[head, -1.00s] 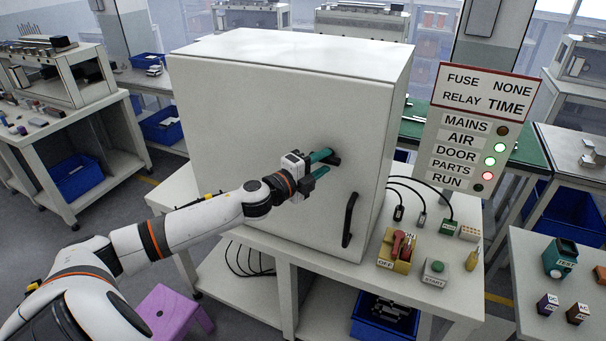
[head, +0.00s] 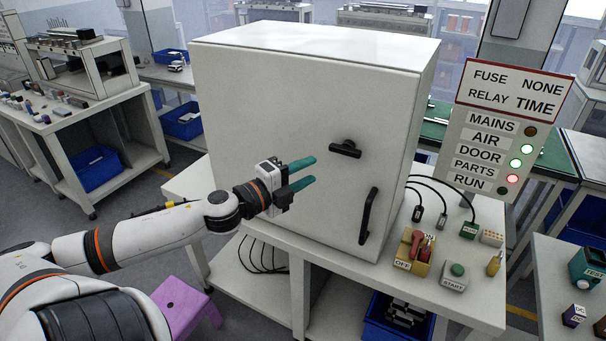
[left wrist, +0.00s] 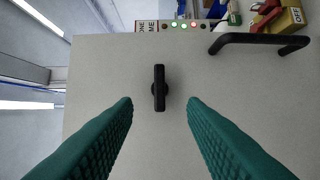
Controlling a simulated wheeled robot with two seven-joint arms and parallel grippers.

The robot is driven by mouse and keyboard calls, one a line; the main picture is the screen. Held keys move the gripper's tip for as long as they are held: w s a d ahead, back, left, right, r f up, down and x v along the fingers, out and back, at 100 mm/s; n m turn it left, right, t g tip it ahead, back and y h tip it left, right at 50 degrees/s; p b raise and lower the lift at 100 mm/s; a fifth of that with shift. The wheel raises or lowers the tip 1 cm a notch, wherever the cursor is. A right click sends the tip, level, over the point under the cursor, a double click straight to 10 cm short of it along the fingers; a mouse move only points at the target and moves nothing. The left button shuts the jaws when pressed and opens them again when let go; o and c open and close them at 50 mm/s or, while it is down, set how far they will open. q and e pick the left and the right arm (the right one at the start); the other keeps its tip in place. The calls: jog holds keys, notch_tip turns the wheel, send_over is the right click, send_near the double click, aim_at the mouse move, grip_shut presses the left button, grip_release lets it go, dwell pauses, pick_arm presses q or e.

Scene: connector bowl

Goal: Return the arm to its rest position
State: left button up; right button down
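My left gripper (head: 306,173) is open and empty in front of the closed door of a large pale cabinet (head: 275,110). Its two teal fingers point right toward the door and are apart from it. A black turn knob (head: 345,149) on the door lies to the right of the fingertips. In the left wrist view the knob (left wrist: 159,88) shows beyond the gap between the open fingers (left wrist: 160,108), with nothing held. My left arm (head: 150,230) reaches in from the lower left. My right gripper does not show.
A black bar handle (head: 369,215) stands out from the door. The bench right of the cabinet carries a red switch on a yellow base (head: 414,250), a START button box (head: 455,276) and cables. A purple stool (head: 188,303) stands below my arm. A sign panel (head: 500,130) stands at right.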

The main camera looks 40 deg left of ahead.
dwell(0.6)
